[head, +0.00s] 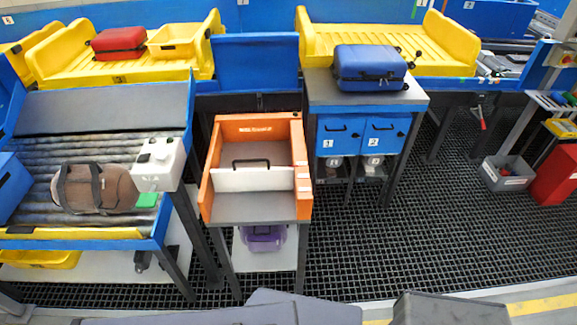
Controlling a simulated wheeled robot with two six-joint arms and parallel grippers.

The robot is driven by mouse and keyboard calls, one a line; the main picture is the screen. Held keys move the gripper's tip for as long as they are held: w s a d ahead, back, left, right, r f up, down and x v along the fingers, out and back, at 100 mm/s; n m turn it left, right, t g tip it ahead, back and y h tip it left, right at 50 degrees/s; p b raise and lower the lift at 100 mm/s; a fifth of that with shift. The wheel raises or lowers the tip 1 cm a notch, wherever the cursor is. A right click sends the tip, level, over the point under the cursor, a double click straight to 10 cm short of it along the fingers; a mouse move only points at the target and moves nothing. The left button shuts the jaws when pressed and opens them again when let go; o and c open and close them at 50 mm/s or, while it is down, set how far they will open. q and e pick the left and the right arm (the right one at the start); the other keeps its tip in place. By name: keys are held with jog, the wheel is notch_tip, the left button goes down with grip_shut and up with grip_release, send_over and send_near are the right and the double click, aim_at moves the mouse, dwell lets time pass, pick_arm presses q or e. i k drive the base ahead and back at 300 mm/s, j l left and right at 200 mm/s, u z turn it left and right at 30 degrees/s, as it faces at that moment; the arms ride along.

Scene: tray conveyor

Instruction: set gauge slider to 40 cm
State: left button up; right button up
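The orange gauge (207,185) stands on a grey-legged stand in the middle, a three-sided frame with a grey floor. Its slider, a white upright panel (240,180), spans the frame from side to side about midway along its depth. A dark handle (251,162) shows at the slider's top edge. A pale strip with small marks (302,179) is on the right wall near the slider's right end; its numbers are too small to read. Neither of my grippers is in view, and nothing touches the slider.
A roller conveyor (30,150) with a brown duffel bag (98,188) is on the left. A blue suitcase (368,68) lies on the cabinet's top (322,90) to the right. A purple case (262,238) sits under the gauge. The dark grid floor at right is largely clear.

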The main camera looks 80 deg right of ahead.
aim_at(236, 179)
jog(key=z, duration=2.4)
jog(key=i+j+z, duration=0.1)
jog(key=i+j, duration=0.15)
